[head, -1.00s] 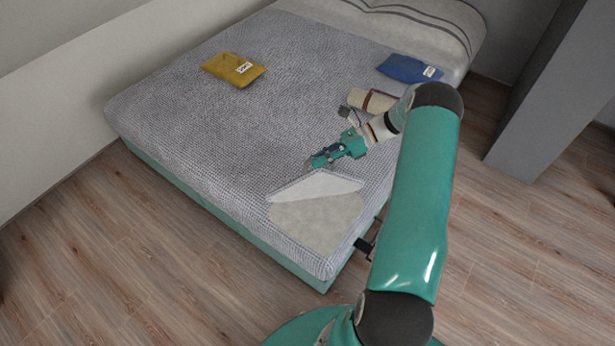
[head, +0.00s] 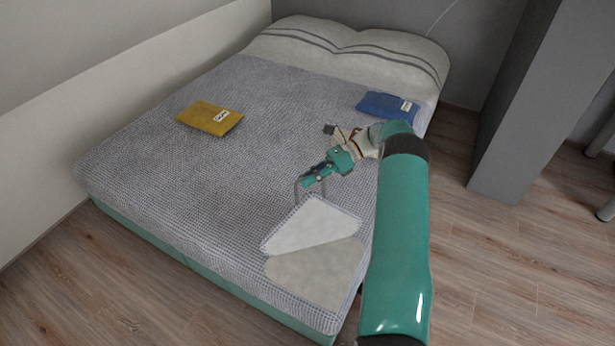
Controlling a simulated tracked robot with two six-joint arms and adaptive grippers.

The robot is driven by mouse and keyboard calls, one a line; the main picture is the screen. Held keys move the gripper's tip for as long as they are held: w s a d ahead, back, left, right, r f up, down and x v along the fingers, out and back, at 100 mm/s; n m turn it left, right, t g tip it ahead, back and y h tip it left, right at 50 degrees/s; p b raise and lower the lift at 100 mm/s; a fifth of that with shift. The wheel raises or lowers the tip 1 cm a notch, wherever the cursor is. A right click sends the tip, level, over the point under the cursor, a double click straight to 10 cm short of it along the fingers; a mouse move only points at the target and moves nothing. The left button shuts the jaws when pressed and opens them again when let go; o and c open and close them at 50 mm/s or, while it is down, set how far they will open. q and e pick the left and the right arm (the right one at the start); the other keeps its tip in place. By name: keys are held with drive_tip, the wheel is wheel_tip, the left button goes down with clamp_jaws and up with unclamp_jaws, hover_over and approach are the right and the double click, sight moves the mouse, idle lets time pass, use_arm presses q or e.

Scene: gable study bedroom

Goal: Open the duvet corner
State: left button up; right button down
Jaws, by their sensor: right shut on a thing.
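The duvet (head: 230,160) is a grey-blue knitted cover on the bed. At its near right corner it is folded back, with its white underside (head: 310,228) up as a flap. Below the flap, a beige patch of the bed (head: 315,272) lies bare. My right gripper (head: 305,186) is at the far tip of the flap, shut on the duvet corner; the exact hold is small and hard to make out. My left gripper is not in view.
A mustard pouch (head: 210,118) and a blue pouch (head: 387,106) lie on the duvet. Striped pillows (head: 350,55) are at the head end. A grey pillar (head: 535,100) stands right of the bed. Wooden floor (head: 490,270) is clear there.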

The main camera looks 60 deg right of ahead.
drive_tip(key=c, duration=1.2)
unclamp_jaws()
drive_tip(key=shift+s+d+f, duration=0.1)
drive_tip(key=shift+d, duration=0.15)
drive_tip(key=shift+a, duration=0.15)
drive_tip(key=v, duration=0.7)
drive_tip(key=shift+d, duration=0.2)
